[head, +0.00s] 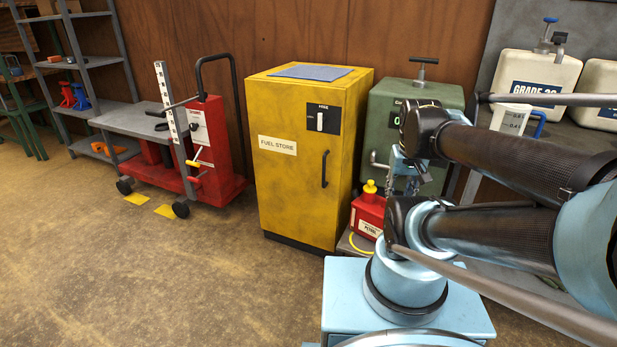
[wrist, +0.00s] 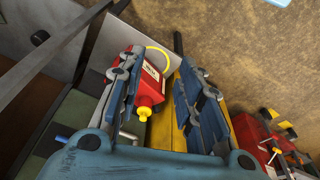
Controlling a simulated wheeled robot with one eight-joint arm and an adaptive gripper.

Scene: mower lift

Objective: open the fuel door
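The fuel door is the front of the yellow cabinet (head: 290,190) labelled "FUEL STORE" in the head view. It looks shut, with a dark vertical handle (head: 324,169) near its right edge. A black panel with a white switch (head: 320,121) sits above the handle. My gripper (head: 408,172) is to the right of the cabinet, in front of the green cabinet and apart from the handle. In the wrist view my gripper (wrist: 156,68) points downward with its two fingers spread and nothing held. Part of the yellow cabinet (wrist: 164,124) shows between and beyond them; I cannot make out the handle there.
A red petrol can (head: 369,212) with a yellow cap stands right of the yellow cabinet; it also shows in the wrist view (wrist: 152,84). A green cabinet (head: 380,107) is behind it. A red lift cart (head: 212,150) stands left. The floor (head: 150,270) in front is clear.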

